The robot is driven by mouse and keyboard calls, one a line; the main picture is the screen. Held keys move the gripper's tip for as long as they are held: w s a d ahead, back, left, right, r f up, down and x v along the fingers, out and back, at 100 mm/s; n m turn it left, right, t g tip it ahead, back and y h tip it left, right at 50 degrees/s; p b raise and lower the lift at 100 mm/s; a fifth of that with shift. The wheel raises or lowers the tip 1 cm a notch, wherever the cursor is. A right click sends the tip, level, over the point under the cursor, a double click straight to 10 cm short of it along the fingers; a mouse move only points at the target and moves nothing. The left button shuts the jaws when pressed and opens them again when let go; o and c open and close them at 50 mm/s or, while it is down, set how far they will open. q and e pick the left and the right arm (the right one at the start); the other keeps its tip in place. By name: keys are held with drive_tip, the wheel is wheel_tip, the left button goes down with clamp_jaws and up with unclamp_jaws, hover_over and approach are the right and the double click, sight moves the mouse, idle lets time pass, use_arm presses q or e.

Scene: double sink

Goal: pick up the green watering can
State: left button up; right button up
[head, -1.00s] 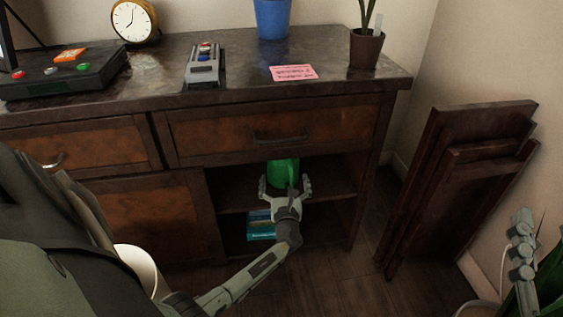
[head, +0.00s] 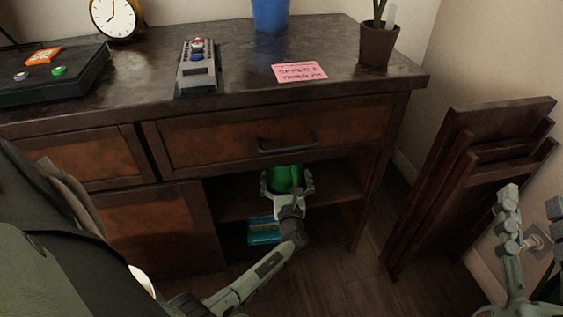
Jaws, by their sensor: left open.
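The green watering can (head: 285,177) stands on the open upper shelf of the dark wooden cabinet, under the drawer. Only part of its green body shows; the rest is hidden by my gripper and the drawer front above. My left gripper (head: 287,181) is at the shelf opening in front of the can. It is open, with one finger at each side of the can; I cannot tell whether they touch it. My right gripper (head: 532,208) is at the right edge, away from the can, with its fingers apart and nothing between them.
The drawer with its handle (head: 287,143) overhangs the shelf. Teal books (head: 263,231) lie on the lower shelf. Folded dark wooden panels (head: 470,180) lean by the right wall. A clock (head: 116,17), grey device (head: 197,68), pink note (head: 299,72) and plant pot (head: 377,45) stand or lie on top.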

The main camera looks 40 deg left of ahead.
use_arm(q)
drive_tip(key=shift+w+a, duration=0.2)
drive_tip(key=shift+w, duration=0.05)
drive_tip(key=c, duration=1.4)
drive_tip(key=shift+r, duration=0.15)
drive_tip(key=shift+c, duration=0.3)
